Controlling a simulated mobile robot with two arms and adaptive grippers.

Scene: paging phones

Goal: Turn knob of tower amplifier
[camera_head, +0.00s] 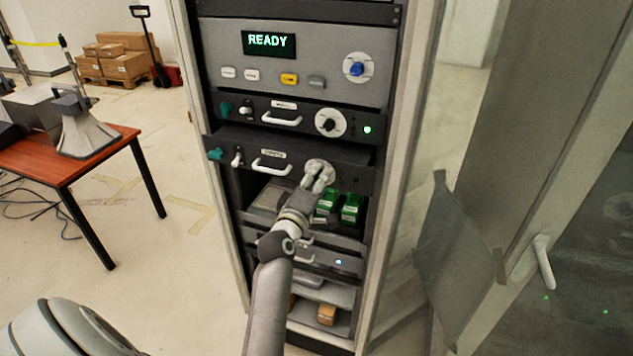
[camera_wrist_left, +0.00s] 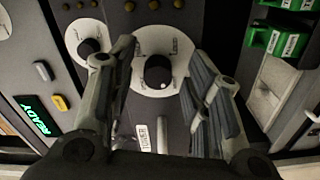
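The tower amplifier (camera_head: 240,146) is the lower of two dark units in the rack in the head view. Its label (camera_wrist_left: 162,135) reads TOWER in the left wrist view. Its black knob (camera_wrist_left: 158,72) sits on a round white dial there; in the head view my gripper mostly hides the knob, and only part of the dial (camera_head: 319,163) shows. My left gripper (camera_head: 318,178) is in front of this dial. In the left wrist view its fingers (camera_wrist_left: 160,62) are apart, one on each side of the knob, with visible gaps. My right gripper is not in view.
Above is another unit with a similar knob (camera_head: 329,123), and a panel reading READY (camera_head: 268,42) with a blue knob (camera_head: 355,69). Green blocks (camera_head: 350,208) lie below. A glass door (camera_head: 545,260) stands open at right. A table (camera_head: 60,165) stands left.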

